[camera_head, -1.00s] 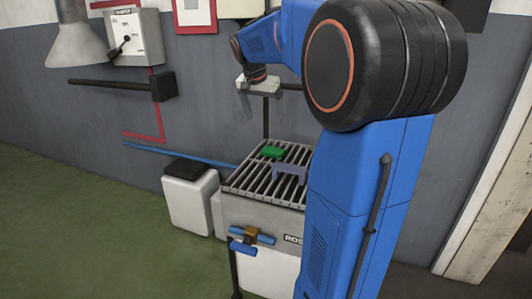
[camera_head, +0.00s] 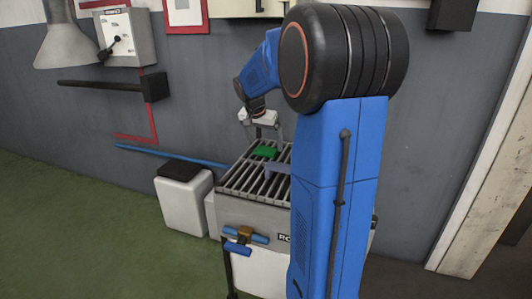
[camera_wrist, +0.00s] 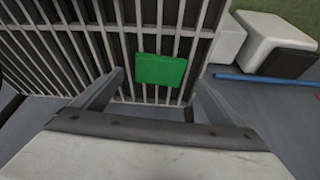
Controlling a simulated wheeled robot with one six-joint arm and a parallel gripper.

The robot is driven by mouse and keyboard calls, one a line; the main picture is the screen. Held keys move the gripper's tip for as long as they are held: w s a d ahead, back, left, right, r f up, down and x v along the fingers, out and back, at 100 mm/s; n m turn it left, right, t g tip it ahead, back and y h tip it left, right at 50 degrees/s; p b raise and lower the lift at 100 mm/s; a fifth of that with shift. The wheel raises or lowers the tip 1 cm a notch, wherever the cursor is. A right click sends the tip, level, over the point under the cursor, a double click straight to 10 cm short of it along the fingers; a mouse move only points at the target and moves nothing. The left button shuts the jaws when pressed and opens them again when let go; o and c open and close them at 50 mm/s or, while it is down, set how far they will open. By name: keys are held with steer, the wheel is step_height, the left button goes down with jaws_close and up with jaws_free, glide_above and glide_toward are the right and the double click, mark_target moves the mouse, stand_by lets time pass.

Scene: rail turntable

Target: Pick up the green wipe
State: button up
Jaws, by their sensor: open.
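The green wipe (camera_head: 265,152) lies flat on the slatted grate (camera_head: 236,181) on top of a grey unit, near its far edge. In the wrist view the green wipe (camera_wrist: 160,70) is a small rectangle across several bars, ahead of my gripper and between the lines of its two fingers. My gripper (camera_wrist: 158,82) is open and empty, with its fingers spread wide on either side. In the head view my gripper (camera_head: 262,132) hangs just above the far end of the grate, close over the wipe. I cannot tell the exact height gap.
A white bin with a dark lid (camera_head: 183,196) stands left of the unit. A blue bar (camera_head: 170,155) runs along the wall. Green floor at left is free.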

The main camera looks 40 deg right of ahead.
mark_target(265, 151)
steer(key=shift+x, duration=1.3)
steer(key=shift+c, duration=0.7)
steer(key=c, duration=1)
step_height(265, 151, up, 10)
steer(key=shift+o, duration=0.7)
